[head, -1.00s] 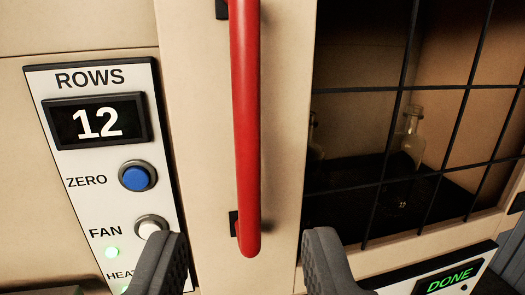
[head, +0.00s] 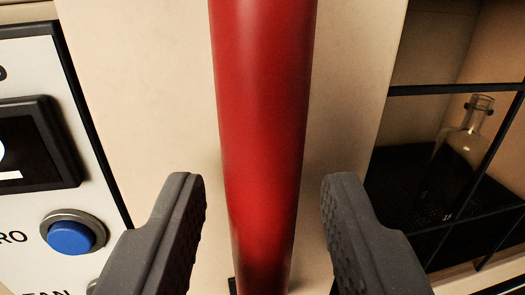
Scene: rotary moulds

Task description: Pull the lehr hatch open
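The lehr hatch's red vertical handle bar (head: 264,120) runs down the middle of the head view on a cream panel (head: 145,90). My gripper (head: 262,195) is open, one dark finger on each side of the bar. There is a visible gap between each finger and the bar. The bar's top is out of frame and its lower end runs off the bottom edge. How deep the fingers reach around the bar is hard to tell. The hatch seems closed, though its edges are not all in view.
A control panel (head: 35,60) with a blue button (head: 70,236) and part of a display (head: 30,145) is at the left, close to my left finger. At the right, a black wire grid (head: 455,89) covers an opening with a clear bottle (head: 462,150) on a dark surface inside.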

